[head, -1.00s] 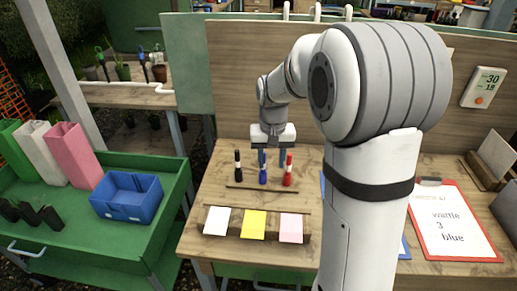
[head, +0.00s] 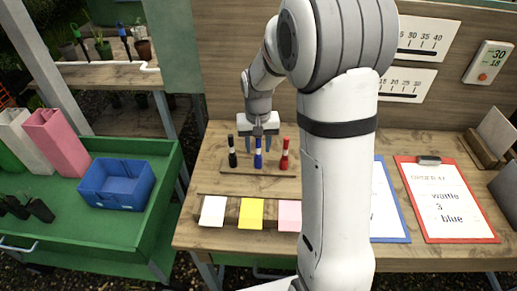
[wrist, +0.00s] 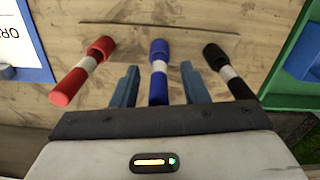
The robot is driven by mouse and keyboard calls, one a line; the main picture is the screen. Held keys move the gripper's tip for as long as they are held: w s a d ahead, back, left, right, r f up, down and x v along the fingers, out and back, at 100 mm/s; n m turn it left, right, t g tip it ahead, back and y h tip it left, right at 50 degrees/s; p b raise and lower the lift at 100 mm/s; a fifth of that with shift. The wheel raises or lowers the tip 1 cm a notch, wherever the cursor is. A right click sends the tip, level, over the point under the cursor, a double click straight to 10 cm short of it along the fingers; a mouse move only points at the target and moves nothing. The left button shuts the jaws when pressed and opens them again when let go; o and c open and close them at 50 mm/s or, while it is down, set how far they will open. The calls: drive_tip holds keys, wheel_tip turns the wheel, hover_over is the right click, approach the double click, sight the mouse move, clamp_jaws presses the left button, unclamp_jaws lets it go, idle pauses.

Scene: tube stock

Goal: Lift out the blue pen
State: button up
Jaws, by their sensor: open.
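The blue pen (head: 258,152), with a white band, stands upright in a low wooden rack (head: 240,171) on the bench, between a black pen (head: 232,151) and a red pen (head: 284,153). My gripper (head: 259,136) is open and empty at the blue pen, and its body shows above and behind the pen tops. In the wrist view the blue pen (wrist: 158,72) lies between the two spread blue-grey fingers (wrist: 160,84), with a gap on each side. The red pen (wrist: 80,75) and black pen (wrist: 230,70) are outside the fingers.
White, yellow (head: 251,213) and pink cards lie in front of the rack. A red-edged clipboard (head: 405,200) and a blue-edged one lie at right. A blue crate (head: 118,187) sits on the green cart (head: 120,245) at left. A wooden panel (head: 235,50) rises behind the bench.

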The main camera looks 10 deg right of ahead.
drive_tip(key=shift+f, duration=0.75)
drive_tip(key=shift+c, duration=0.4)
clamp_jaws()
